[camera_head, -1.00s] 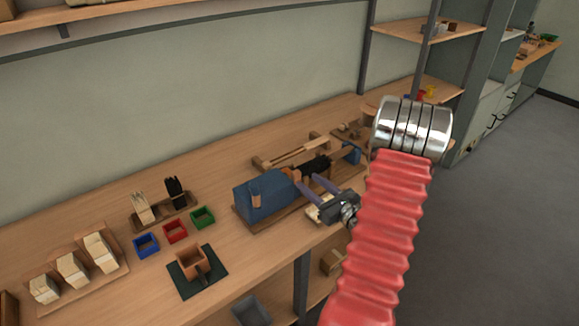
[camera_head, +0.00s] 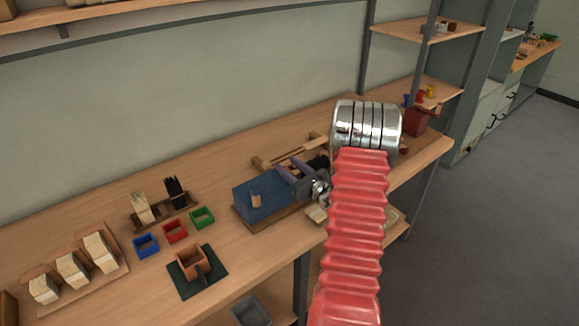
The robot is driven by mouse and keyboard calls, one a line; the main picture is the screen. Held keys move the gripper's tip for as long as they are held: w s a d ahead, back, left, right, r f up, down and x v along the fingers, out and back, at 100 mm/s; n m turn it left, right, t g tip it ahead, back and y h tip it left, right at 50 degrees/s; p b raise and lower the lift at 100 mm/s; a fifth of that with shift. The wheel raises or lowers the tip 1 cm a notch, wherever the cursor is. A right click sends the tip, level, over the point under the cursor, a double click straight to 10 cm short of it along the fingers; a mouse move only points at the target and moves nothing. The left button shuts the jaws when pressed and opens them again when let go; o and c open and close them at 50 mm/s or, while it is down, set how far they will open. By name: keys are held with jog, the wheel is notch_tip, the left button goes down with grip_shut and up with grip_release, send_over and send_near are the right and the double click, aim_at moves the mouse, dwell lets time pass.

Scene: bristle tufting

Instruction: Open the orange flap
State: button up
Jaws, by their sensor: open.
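A blue box-shaped machine (camera_head: 268,199) stands on a wooden base on the workbench. A small orange-tan piece (camera_head: 255,200) sits upright at its front side; it may be the orange flap, but it is too small to tell how it is hinged. My gripper (camera_head: 288,168) has two purple-grey fingers, apart and with nothing seen between them. It is at the right end of the blue machine, to the right of the orange-tan piece. I cannot tell whether it touches the machine.
Blue (camera_head: 146,245), red (camera_head: 175,232) and green (camera_head: 202,217) trays lie left of the machine. An orange-brown box (camera_head: 191,262) stands on a dark green mat (camera_head: 205,283). Bristle bundles stand at the left. A wooden rail (camera_head: 290,152) lies behind the machine.

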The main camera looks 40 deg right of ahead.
grip_shut()
dwell(0.5)
jog(key=shift+d, duration=0.15)
